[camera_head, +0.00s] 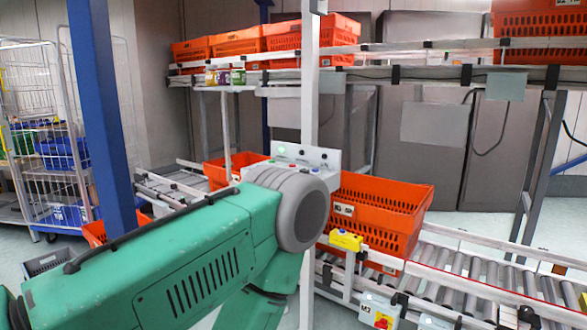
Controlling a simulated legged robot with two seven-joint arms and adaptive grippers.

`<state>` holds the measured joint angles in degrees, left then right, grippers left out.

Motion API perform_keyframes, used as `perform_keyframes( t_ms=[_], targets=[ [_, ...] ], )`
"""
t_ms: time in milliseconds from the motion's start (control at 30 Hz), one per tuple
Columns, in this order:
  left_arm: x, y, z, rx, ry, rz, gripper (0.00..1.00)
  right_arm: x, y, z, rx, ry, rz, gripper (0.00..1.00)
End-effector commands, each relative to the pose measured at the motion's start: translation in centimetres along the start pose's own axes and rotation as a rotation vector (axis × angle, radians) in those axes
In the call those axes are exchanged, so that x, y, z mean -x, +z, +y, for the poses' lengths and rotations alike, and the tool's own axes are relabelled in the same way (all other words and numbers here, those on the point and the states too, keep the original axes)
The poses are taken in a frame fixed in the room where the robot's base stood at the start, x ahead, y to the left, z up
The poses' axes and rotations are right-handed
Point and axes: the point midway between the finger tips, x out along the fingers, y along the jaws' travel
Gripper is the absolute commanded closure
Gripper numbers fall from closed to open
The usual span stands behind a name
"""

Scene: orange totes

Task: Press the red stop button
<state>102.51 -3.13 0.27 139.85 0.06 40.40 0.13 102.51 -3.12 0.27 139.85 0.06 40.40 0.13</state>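A white control panel (318,157) is mounted on the white post at the centre. It carries a green light at its left and small dark knobs; its lower part is hidden behind my green arm. A small yellow box (346,240) sits on the near conveyor rail. Lower down, a grey box marked M3 (371,307) carries a yellow and red switch (382,321). Neither gripper shows.
A roller conveyor (470,280) runs to the lower right, with an orange tote (385,205) on it. Orange totes (240,42) line the upper shelf. A blue post (100,110) stands at the left, with a wire cage trolley (45,130) behind it.

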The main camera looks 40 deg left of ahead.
Motion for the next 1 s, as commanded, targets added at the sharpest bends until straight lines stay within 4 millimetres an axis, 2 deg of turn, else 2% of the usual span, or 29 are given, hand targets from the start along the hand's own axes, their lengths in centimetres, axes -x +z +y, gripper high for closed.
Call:
perform_keyframes(
  t_ms=[200, 233, 333, 1000],
  targets=[
    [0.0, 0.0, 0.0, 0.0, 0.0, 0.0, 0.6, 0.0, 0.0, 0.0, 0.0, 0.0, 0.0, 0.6],
    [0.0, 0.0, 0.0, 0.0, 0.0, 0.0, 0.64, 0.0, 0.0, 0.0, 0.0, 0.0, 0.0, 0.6],
    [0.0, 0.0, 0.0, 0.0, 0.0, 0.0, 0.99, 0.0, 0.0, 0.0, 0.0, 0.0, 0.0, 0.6],
    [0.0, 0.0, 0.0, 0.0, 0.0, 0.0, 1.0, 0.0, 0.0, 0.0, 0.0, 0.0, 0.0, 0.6]
  ],
)
